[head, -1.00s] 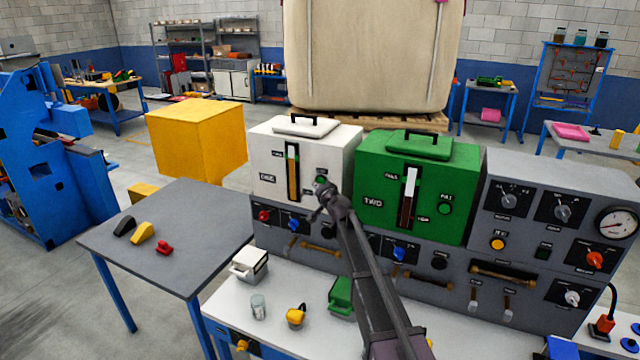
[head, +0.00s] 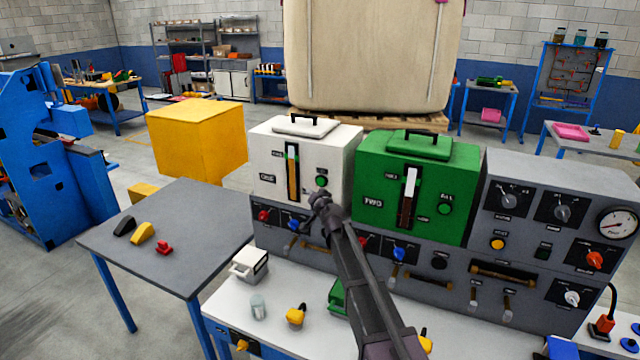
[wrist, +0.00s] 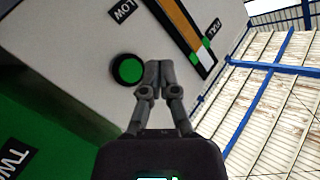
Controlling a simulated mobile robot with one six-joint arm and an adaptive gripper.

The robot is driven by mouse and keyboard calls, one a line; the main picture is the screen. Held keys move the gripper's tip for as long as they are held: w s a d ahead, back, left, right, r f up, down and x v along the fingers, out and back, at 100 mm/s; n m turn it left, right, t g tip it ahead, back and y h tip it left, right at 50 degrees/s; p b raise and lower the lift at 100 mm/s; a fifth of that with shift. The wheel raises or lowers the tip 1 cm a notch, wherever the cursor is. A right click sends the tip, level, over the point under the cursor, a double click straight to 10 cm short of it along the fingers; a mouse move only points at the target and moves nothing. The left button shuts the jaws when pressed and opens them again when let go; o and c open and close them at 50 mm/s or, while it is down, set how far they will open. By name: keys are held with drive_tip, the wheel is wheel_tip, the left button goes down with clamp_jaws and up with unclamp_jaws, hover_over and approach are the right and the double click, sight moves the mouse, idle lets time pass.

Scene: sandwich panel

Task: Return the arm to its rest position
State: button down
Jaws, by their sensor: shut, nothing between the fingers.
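My gripper (head: 318,200) is in front of the lower right part of the white tank marked ONE (head: 268,170), just below its green button (head: 321,181). In the wrist view my gripper (wrist: 160,66) is shut with its fingers together and nothing between them. The fingertips appear beside the green button (wrist: 128,69) on the white tank's face. I cannot tell whether they touch the tank. My arm reaches up from the bottom of the head view and hides part of the panel.
The green tank marked TWO (head: 440,165) stands right of my gripper. The grey panel (head: 520,270) with knobs and levers lies below. On the white bench (head: 285,290) are a white box (head: 250,265), a glass jar (head: 258,306) and a yellow object (head: 296,315). A grey table (head: 190,215) stands left.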

drive_tip(key=s+d+f+g+h, duration=0.2)
drive_tip(key=s+d+f+g, duration=0.3)
drive_tip(key=s+d, duration=0.4)
drive_tip(key=s+d+f+n+g+h, duration=0.1)
drive_tip(key=s+d+f+g, duration=0.4)
drive_tip(key=s, duration=1.2)
drive_tip(key=s+d+f+n+g+h, duration=0.1)
drive_tip(key=s+d+f+g+h, duration=0.3)
drive_tip(key=s+d, duration=0.9)
wheel_tip(320, 180, down, 2)
drive_tip(key=shift+s+d+g, duration=0.25)
drive_tip(key=shift+d+g, duration=0.1)
drive_tip(key=shift+g, duration=0.05)
drive_tip(key=shift+a, duration=0.15)
idle(0.6)
